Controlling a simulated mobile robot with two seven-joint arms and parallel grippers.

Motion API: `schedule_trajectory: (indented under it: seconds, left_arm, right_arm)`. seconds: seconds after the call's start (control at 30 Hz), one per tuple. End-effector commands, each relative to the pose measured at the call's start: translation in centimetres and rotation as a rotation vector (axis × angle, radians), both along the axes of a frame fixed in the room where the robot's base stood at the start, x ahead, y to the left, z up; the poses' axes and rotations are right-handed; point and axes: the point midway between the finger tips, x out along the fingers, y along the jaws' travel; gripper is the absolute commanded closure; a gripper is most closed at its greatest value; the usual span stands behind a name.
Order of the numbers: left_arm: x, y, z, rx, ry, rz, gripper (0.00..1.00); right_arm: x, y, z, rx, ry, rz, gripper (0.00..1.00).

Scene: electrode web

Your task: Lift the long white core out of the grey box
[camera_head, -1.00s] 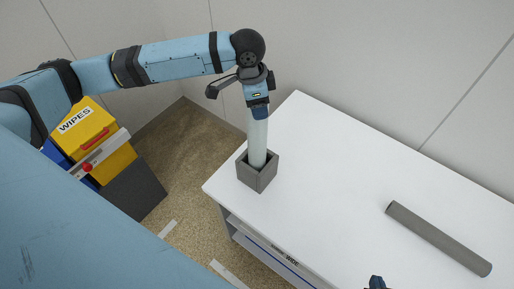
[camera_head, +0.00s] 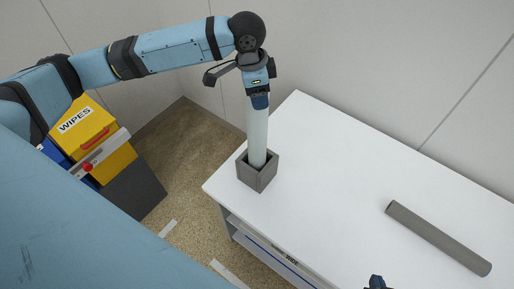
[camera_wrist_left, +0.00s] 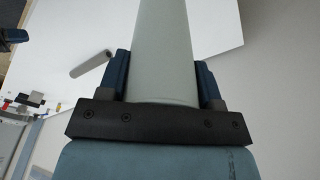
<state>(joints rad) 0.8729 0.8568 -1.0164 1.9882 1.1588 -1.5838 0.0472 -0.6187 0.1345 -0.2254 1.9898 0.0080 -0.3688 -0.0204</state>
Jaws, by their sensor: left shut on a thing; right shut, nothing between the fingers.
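The long white core (camera_head: 257,135) stands upright, its lower end inside the grey box (camera_head: 257,178) on the white table. The box walls hide its bottom end. My left gripper (camera_head: 259,103) is shut on the core's top end, above the box. In the left wrist view the core (camera_wrist_left: 163,50) runs between the two blue fingers of the left gripper (camera_wrist_left: 163,85). My right gripper (camera_head: 377,283) shows only as a small dark tip at the bottom edge of the head view; it is shut and empty.
A dark grey cylinder (camera_head: 438,238) lies on the right of the white table (camera_head: 330,190). A yellow wipes box (camera_head: 98,140) stands off the table at the left. The table between the grey box and the cylinder is clear. A wall rises behind the table.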

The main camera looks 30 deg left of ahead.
Motion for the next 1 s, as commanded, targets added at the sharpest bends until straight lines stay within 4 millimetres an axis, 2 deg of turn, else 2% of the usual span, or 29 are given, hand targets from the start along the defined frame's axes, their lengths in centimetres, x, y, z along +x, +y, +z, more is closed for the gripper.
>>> schedule_trajectory:
  seconds: [0.6,1.0]
  left_arm:
    - [0.0,0.0,3.5,-0.001,-0.002,0.0,0.65]
    - [0.0,0.0,3.8,-0.001,-0.002,0.0,0.65]
  right_arm:
    - [0.0,0.0,0.0,0.0,0.0,0.0,1.0]
    - [0.0,0.0,-0.1,-0.001,0.002,0.0,1.0]
